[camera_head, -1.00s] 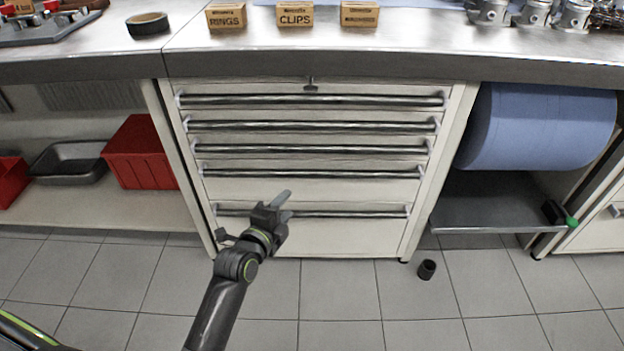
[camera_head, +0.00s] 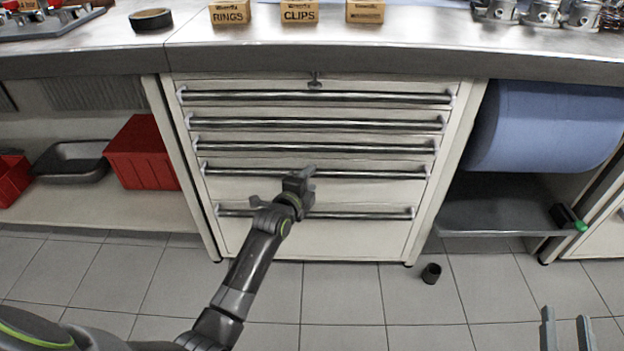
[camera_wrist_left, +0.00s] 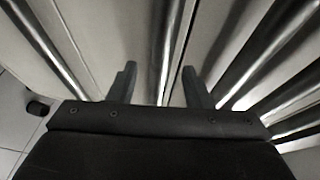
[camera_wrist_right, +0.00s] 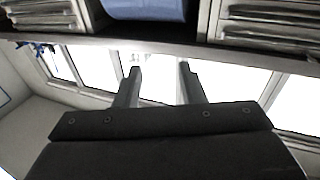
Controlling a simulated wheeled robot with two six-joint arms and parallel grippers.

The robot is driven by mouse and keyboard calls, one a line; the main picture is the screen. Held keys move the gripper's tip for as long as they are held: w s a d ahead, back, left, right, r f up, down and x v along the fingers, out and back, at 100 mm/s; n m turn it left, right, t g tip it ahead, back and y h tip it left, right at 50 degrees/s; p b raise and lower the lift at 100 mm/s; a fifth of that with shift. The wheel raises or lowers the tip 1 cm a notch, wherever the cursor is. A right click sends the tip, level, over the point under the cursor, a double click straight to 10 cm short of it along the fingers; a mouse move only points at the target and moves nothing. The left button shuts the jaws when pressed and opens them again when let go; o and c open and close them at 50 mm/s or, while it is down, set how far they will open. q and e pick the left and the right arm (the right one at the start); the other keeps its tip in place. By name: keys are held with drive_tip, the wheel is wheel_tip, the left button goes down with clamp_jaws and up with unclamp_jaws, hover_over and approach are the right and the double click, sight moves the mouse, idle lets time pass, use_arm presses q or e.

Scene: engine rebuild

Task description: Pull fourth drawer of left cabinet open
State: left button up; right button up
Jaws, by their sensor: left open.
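The cabinet (camera_head: 320,238) under the bench has several drawers with long metal bar handles, all flush and shut. The fourth drawer's handle (camera_head: 390,174) is second from the bottom. My left gripper (camera_head: 302,178) is at the middle of that handle and hides a short stretch of it. In the left wrist view its fingers (camera_wrist_left: 158,84) are apart, with a bar handle (camera_wrist_left: 169,45) running between them; whether they touch it I cannot tell. My right gripper (camera_head: 567,328) is open and empty at the lower right, away from the cabinet.
A red bin (camera_head: 141,153) and a grey tray (camera_head: 72,160) sit on the shelf at left. A blue roll (camera_head: 545,125) hangs at right above a dark shelf (camera_head: 495,205). A small black cup (camera_head: 431,273) stands on the floor. The floor before the drawers is otherwise clear.

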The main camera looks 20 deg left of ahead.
use_arm(q)
drive_tip(key=shift+x, duration=0.95)
use_arm(e)
drive_tip(key=shift+s+a+r+n+t, duration=0.15)
drive_tip(key=shift+r+t, duration=0.45)
drive_tip(key=shift+r, duration=0.3)
drive_tip(key=shift+w+r+n+t, duration=0.15)
drive_tip(key=shift+r+t, duration=0.45)
drive_tip(key=shift+r, duration=0.3)
drive_tip(key=shift+s, duration=0.1)
use_arm(q)
clamp_jaws()
